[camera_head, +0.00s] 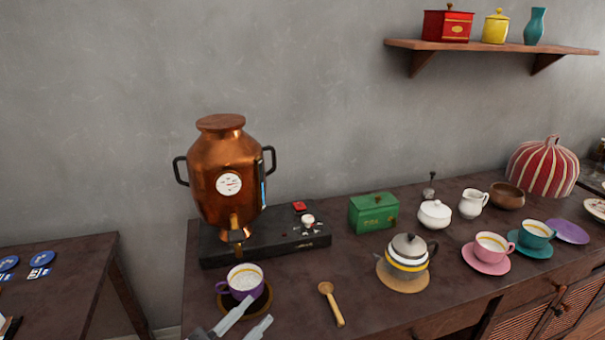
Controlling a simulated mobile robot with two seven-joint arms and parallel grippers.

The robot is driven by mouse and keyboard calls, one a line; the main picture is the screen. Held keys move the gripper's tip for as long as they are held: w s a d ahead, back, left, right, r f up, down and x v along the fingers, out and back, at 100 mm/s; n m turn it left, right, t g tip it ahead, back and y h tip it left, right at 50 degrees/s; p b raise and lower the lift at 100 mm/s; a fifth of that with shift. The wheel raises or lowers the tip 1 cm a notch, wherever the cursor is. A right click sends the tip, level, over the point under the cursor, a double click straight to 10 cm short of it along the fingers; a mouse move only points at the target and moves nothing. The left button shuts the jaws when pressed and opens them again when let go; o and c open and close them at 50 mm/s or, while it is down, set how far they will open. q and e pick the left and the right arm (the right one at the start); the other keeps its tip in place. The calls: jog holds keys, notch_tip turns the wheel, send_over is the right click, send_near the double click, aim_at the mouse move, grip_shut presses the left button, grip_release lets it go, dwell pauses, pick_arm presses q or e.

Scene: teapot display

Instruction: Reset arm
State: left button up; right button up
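My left gripper (260,308) reaches in at the bottom edge, with its two grey fingers apart and nothing visible between them. A purple cup (225,288) with pale contents stands upright on a dark round coaster (262,303), just beyond the fingers. One fingertip overlaps the cup's lower edge in the picture; I cannot tell whether it touches. The cup is in front of a copper urn (211,190) with a tap, which stands on a black base (290,240). The rest of my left arm is outside the view. My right gripper is not in view.
A wooden spoon (333,304) lies right of my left gripper. Farther right are a teapot (408,263) on a round mat, a green box (373,212), a pink cup (490,246) and a teal cup (536,233). A wall shelf (490,47) hangs above. A gap separates the left table (75,270).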

pick_arm(q)
jog(key=s+a+f+n+g+y, duration=0.2)
jog(key=s+a+f+n+y, duration=0.4)
jog(key=f, duration=0.4)
jog(key=s+a+f+n+g+y, duration=0.3)
jog(key=s+a+f+n+y, duration=0.3)
jog(key=f, duration=0.5)
jog(key=shift+s+n+y+p, duration=0.3)
jog(key=shift+s+n+p, duration=0.15)
jog(key=shift+s, duration=0.2)
